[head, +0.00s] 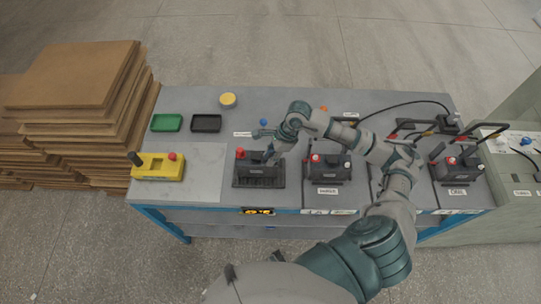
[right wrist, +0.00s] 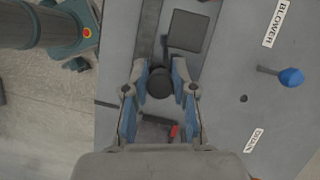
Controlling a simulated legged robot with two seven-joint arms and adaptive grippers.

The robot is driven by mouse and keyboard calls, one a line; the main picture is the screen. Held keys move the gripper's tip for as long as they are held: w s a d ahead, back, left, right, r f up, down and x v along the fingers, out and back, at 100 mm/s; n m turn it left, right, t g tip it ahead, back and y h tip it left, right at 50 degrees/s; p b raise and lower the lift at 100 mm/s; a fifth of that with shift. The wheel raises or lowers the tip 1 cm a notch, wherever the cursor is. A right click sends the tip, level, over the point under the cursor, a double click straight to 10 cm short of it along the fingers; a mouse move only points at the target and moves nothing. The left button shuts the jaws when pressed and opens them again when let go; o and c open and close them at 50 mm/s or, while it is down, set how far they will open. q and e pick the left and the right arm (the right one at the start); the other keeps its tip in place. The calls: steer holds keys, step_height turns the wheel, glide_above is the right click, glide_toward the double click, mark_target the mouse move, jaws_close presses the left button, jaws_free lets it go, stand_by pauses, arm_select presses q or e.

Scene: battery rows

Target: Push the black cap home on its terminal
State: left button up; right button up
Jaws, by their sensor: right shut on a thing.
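A dark battery (head: 258,172) stands in a black tray at the front of the bench, with a red cap (head: 240,153) on its left end. My right gripper (head: 264,146) is over the right part of this battery. In the right wrist view its two blue-padded fingers (right wrist: 160,88) are shut on a round black cap (right wrist: 160,84). The terminal under the cap is hidden, so I cannot tell how far down the cap sits. My left gripper is not in view.
More batteries (head: 327,166) stand to the right, with cables. A yellow block (head: 158,167), a green tray (head: 166,122), a black tray (head: 206,123) and a yellow round thing (head: 228,100) are at left. A blue knob (right wrist: 291,77) is near the gripper. Cardboard (head: 75,75) is stacked beside the bench.

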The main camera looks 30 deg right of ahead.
steer(key=shift+a, duration=0.25)
steer(key=shift+d+f+b, duration=0.1)
steer(key=shift+f+b, duration=0.4)
steer(key=shift+b, duration=0.05)
stand_by(0.4)
steer(key=o, duration=0.9)
steer(key=shift+o, duration=0.3)
steer(key=o, duration=0.4)
steer(key=shift+r, duration=0.15)
steer(key=shift+r+p, duration=1.85)
steer(key=shift+r, duration=1.55)
